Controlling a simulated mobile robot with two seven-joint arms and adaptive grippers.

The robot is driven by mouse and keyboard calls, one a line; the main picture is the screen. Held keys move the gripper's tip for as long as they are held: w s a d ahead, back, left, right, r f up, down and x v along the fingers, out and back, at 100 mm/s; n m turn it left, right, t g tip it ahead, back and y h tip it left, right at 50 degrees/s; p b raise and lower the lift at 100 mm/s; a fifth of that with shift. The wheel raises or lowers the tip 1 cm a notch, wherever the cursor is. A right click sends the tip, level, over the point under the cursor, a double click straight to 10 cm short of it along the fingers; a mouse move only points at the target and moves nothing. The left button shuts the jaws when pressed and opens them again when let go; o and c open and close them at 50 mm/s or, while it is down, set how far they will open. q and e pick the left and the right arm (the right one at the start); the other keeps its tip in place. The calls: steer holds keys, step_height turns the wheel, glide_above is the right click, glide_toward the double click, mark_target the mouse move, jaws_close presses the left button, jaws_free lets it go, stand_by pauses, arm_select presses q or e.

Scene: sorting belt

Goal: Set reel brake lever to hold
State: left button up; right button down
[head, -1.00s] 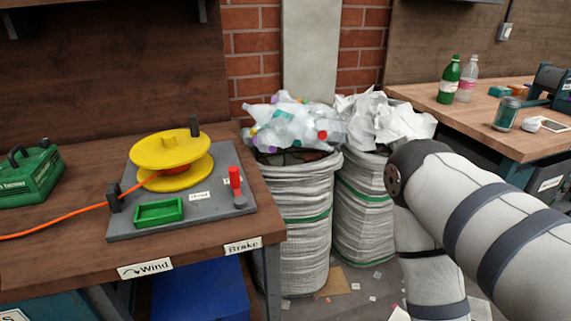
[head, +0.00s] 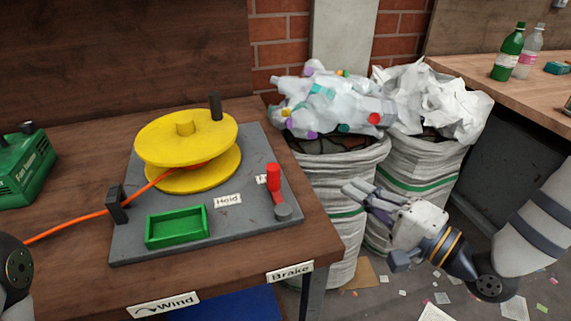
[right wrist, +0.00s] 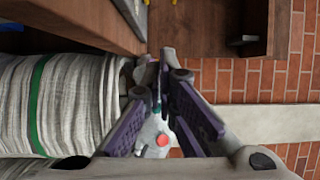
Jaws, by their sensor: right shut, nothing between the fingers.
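The reel brake lever (head: 273,182) has a red grip and a grey pivot at the right front of the grey base plate (head: 135,240). Its grip points toward the back, in front of a partly hidden label starting with F. The "Hold" label (head: 228,200) lies to its left, with the lever off it. My right gripper (head: 356,192) is shut and empty, to the right of the lever and apart from it, beyond the bench edge before the sacks. Its closed fingers show in the right wrist view (right wrist: 154,72). My left gripper is out of view; only part of my left arm shows.
A yellow reel (head: 187,150) with a dark crank knob and orange cord stands on the plate. A green tray (head: 177,241) sits at its front. A sack of bottles (head: 345,165) and a sack of paper (head: 425,170) stand right of the bench (head: 75,255).

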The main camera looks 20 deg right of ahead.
mark_target(278, 190)
steer(key=w+a+b, duration=0.1)
steer(key=w+a, duration=0.6)
steer(key=shift+w+a, duration=0.3)
steer(key=shift+w, duration=0.05)
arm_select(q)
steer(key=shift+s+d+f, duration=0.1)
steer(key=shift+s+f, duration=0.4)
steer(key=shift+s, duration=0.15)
arm_select(e)
steer(key=shift+s+a, duration=0.1)
steer(key=shift+a, duration=0.25)
